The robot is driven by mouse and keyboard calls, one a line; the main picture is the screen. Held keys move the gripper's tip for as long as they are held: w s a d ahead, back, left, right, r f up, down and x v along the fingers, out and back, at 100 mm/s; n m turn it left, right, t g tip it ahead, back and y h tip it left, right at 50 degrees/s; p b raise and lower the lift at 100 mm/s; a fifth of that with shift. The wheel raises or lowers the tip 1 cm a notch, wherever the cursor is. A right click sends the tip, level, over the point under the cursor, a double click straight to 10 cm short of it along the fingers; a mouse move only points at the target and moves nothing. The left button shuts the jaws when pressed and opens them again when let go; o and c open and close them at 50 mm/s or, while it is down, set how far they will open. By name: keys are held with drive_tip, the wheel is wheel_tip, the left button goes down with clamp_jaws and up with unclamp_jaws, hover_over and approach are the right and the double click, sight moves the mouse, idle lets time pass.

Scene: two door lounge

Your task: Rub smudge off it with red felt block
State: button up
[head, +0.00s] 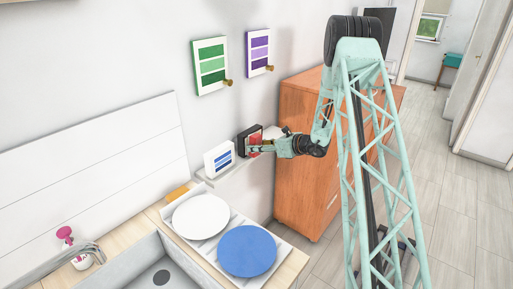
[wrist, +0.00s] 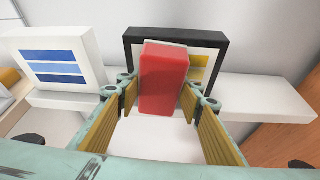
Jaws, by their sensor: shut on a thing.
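The red felt block (wrist: 163,82) is held between the yellow-padded fingers of my gripper (wrist: 160,92), and it also shows in the head view (head: 255,142). My gripper (head: 262,147) reaches left to the wall shelf. Right behind the block stands a black-framed panel (wrist: 216,42) with a pale face and yellow bars, also in the head view (head: 241,143). The block hides the middle of that panel's face. I cannot tell whether block and panel touch. No smudge can be made out in either view.
A white panel with blue stripes (wrist: 62,58) stands left of the black-framed one on the white shelf (wrist: 265,95). Green (head: 210,65) and purple (head: 258,52) panels hang above. An orange-brown cabinet (head: 305,150) stands right. Plates and a sink lie below.

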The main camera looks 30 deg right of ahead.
sight(261, 142)
drive_tip(key=shift+w+d, duration=0.4)
drive_tip(key=shift+d, duration=0.45)
drive_tip(key=shift+w+d, duration=0.35)
drive_tip(key=shift+d, duration=0.45)
drive_tip(key=shift+d, duration=0.15)
drive_tip(key=shift+w+d+b, duration=0.2)
drive_tip(key=shift+w+d, duration=0.25)
drive_tip(key=shift+d, duration=0.3)
drive_tip(key=shift+w+d+b, duration=0.15)
drive_tip(key=shift+w+d, duration=0.25)
drive_tip(key=shift+d, duration=0.3)
drive_tip(key=shift+a+b, duration=0.15)
drive_tip(key=shift+b, duration=0.2)
drive_tip(key=shift+s+a+b, duration=0.35)
drive_tip(key=shift+a+b, duration=0.1)
drive_tip(key=shift+a, duration=0.35)
drive_tip(key=shift+s+a+b, duration=0.35)
drive_tip(key=shift+a+b, duration=0.05)
drive_tip(key=shift+a, duration=0.35)
drive_tip(key=shift+a, duration=0.1)
drive_tip(key=shift+s+a+b, duration=0.45)
drive_tip(key=shift+a+b, duration=0.05)
drive_tip(key=shift+a, duration=0.25)
drive_tip(key=shift+s+a+b, duration=0.4)
drive_tip(key=shift+a+b, duration=0.1)
drive_tip(key=shift+a, duration=0.25)
drive_tip(key=shift+s, duration=0.15)
